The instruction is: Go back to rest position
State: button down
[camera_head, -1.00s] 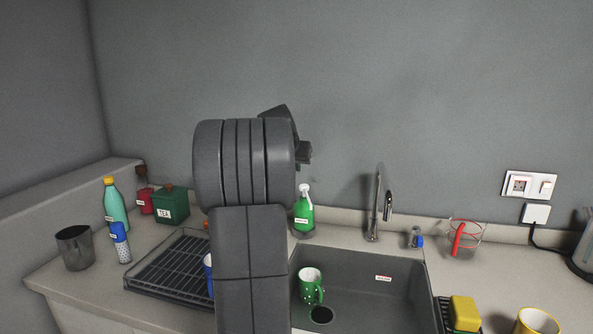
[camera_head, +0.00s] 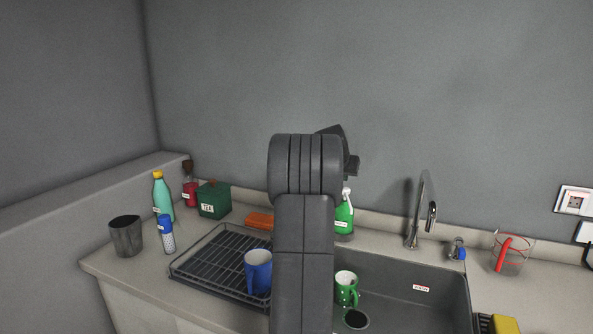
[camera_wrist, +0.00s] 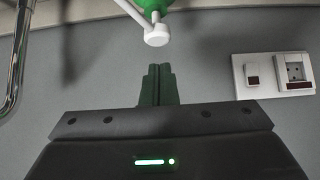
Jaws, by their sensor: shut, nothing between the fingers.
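My gripper (camera_wrist: 158,84) is shut and empty in the wrist view, its fingers together against the grey wall. In the head view my arm stands upright in the middle, and only the dark edge of the gripper (camera_head: 352,165) shows behind the wrist. The green spray bottle (camera_head: 344,222) stands on the counter just right of my arm and is partly hidden by it. Its white nozzle (camera_wrist: 156,35) shows beyond the fingertips in the wrist view, apart from them.
The sink (camera_head: 400,302) holds a green mug (camera_head: 346,289). A blue mug (camera_head: 257,272) stands on the drying rack (camera_head: 205,265), left of my arm. The tap (camera_head: 418,215) rises behind the sink. A teal bottle (camera_head: 162,192) and green tea box (camera_head: 213,202) stand at left.

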jog(key=r, duration=0.1)
jog(key=s+r, duration=0.1)
jog(key=r, duration=0.1)
jog(key=s+r, duration=0.1)
jog(key=shift+a+r, duration=0.35)
jog(key=shift+w+f, duration=0.1)
